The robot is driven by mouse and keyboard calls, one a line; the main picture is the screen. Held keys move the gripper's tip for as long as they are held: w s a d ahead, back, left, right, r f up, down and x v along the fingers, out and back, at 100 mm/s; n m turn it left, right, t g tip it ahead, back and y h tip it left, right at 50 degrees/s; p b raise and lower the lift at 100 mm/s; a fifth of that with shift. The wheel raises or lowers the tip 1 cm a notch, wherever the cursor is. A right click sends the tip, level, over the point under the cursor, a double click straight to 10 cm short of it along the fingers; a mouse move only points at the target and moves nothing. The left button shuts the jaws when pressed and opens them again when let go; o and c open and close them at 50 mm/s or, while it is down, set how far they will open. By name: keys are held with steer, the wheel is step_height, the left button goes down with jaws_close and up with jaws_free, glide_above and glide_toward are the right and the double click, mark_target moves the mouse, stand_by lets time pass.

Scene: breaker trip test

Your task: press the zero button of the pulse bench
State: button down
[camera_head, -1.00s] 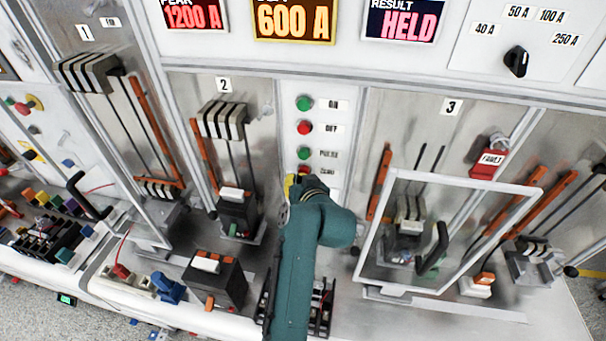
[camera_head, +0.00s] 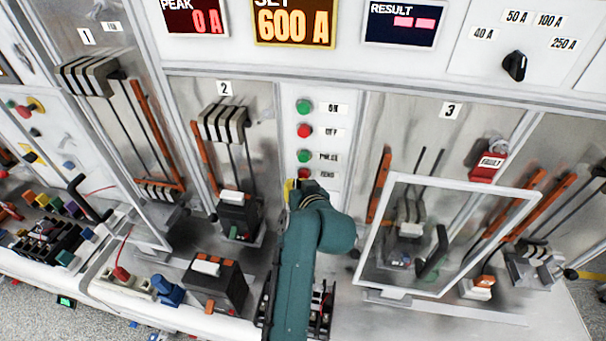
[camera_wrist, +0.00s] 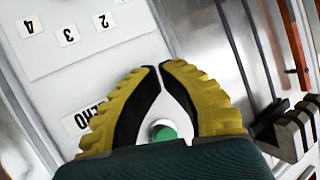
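The pulse bench's button column has ON, OFF, PULSE and ZERO labels in the head view. The red zero button (camera_head: 304,173) is at the bottom, directly above my gripper (camera_head: 290,188) in the picture, partly hidden. In the wrist view my gripper (camera_wrist: 160,68) has yellow and black fingers whose tips are together, holding nothing visible. A green button (camera_wrist: 163,131) shows between the fingers. The ZERO label (camera_wrist: 85,118) is left of them; the zero button itself is hidden there. I cannot tell whether my fingertips touch it. The peak display (camera_head: 197,17) reads 0 A.
The set display (camera_head: 294,22) reads 600 A and the result display (camera_head: 402,22) shows dashes. A white-framed guard (camera_head: 465,184) stands to the right in front of bay 3. A black breaker (camera_head: 213,280) sits left of my arm.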

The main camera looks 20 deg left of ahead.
steer(key=shift+s+d, duration=0.1)
steer(key=shift+s, duration=0.25)
steer(key=s+p, duration=0.2)
steer(key=s, duration=0.1)
steer(key=s+p, duration=0.1)
steer(key=s, duration=0.1)
steer(key=shift+d+p, duration=0.3)
steer(key=shift+d, duration=0.1)
stand_by(0.5)
